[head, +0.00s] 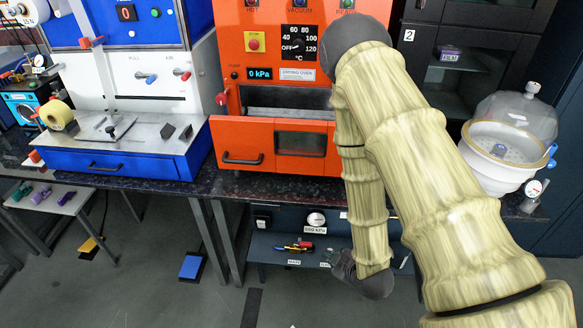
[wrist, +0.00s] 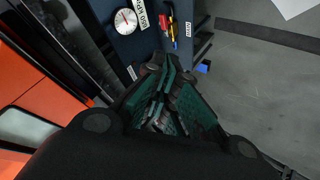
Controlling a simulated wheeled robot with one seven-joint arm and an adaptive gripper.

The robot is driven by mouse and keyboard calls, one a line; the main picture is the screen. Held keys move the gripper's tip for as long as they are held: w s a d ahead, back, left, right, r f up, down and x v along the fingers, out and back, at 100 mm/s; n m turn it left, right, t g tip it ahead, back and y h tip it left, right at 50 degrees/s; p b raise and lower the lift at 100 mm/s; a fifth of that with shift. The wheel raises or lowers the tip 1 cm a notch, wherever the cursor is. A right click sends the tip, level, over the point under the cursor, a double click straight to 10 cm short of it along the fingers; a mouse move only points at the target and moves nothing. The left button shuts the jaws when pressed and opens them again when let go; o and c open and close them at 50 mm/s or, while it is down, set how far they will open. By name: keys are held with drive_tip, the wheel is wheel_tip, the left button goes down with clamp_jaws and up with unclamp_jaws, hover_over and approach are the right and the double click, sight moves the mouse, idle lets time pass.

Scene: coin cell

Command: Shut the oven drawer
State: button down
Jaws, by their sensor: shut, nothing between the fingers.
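The orange drying oven (head: 265,40) stands on the dark counter. Its drawer (head: 222,137), with an orange front, a dark handle and a small window, stands out from the oven body. A gap above the front shows a pale inside. My arm covers the drawer's right end in the head view. In the wrist view an orange front with a window (wrist: 28,128) fills the left edge. My gripper (wrist: 165,98) is shut and empty, with its dark green-padded fingers together. In the head view it is low, below the counter edge, partly behind my arm and apart from the drawer.
A blue machine (head: 120,163) stands left of the oven. A white vacuum chamber (head: 490,170) with a clear dome is on the counter at right. Under the counter, a shelf (head: 270,260) holds small tools below a round gauge (head: 316,219). Open floor shows in front.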

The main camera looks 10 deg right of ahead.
drive_tip(key=w+a+r+n+t+y+b, duration=0.2)
drive_tip(key=w+a+r+n+t+y, duration=0.1)
drive_tip(key=w+r+n, duration=0.5)
drive_tip(key=w+a+r+n+t+y+b, duration=0.2)
drive_tip(key=w+r+n+t+y, duration=0.25)
drive_tip(key=r, duration=0.55)
drive_tip(key=p, duration=0.3)
approach(279, 152)
drive_tip(key=a+r, duration=0.2)
drive_tip(key=a, duration=0.1)
drive_tip(key=shift+w+d+f+n+g+h+p, duration=0.15)
drive_tip(key=shift+w+p, duration=0.2)
drive_tip(key=shift+w, duration=0.3)
drive_tip(key=shift+w+f+g+h+p, duration=0.15)
drive_tip(key=shift+w+p, duration=0.15)
drive_tip(key=shift+w, duration=0.35)
drive_tip(key=shift+w+d+f+n+g+h+p, duration=0.15)
drive_tip(key=shift+w+p, duration=0.2)
drive_tip(key=shift+w, duration=0.3)
